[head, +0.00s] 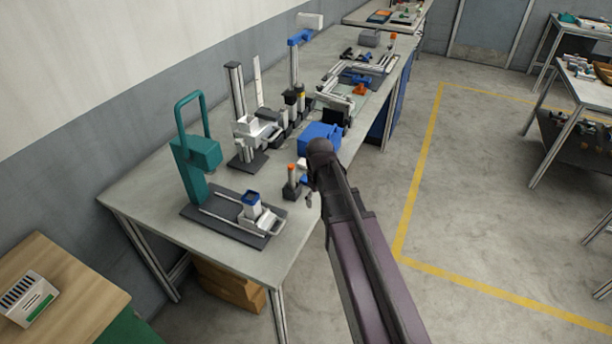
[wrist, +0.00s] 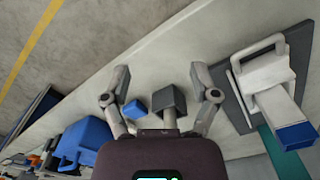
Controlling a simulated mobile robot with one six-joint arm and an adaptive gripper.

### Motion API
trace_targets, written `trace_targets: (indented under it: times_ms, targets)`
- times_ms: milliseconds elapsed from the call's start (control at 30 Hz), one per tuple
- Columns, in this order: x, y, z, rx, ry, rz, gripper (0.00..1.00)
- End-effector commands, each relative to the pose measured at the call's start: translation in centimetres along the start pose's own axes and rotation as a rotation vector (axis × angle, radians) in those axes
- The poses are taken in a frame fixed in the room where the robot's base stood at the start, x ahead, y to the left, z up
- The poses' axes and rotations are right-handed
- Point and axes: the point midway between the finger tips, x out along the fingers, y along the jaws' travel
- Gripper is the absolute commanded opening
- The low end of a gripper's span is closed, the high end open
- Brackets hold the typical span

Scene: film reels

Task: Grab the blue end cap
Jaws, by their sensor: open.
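In the wrist view a small blue block (wrist: 135,108), which looks like the blue end cap, lies on the pale tabletop. It shows between the fingers of my open, empty gripper (wrist: 160,85), nearer the left finger. A dark grey block (wrist: 173,102) with a post stands right beside it, also between the fingers in that view. In the head view my gripper (head: 311,194) is over the near edge of the workbench (head: 150,190), and my arm hides part of the area there. A blue patch (head: 302,163) shows beside my gripper; I cannot tell whether it is the cap.
A white fixture (wrist: 268,85) with a blue-ended part (wrist: 298,135) sits on a dark plate, right in the wrist view. A teal press (head: 195,155) stands behind it. An orange-topped post (head: 292,181) and a blue bin (head: 320,137) are close to my gripper.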

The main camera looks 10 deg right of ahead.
Motion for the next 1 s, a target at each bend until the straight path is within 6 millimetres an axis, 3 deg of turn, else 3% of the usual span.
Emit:
trace_targets:
  times_ms: [33, 100, 300, 400, 600, 1000]
  targets:
    - [-1.6, 1.2, -3.1, -0.059, 0.0, 0.0, 0.77]
    - [-2.6, 2.2, -5.8, -0.153, 0.0, 0.0, 0.77]
    - [-5.0, 4.8, -12.4, -0.395, 0.0, 0.0, 0.77]
    - [-5.7, 5.6, -14.6, -0.482, 0.0, 0.0, 0.77]
    - [-6.2, 6.3, -16.4, -0.569, 0.0, 0.0, 0.77]
    - [-6.0, 6.2, -16.4, -0.576, 0.0, 0.0, 0.77]
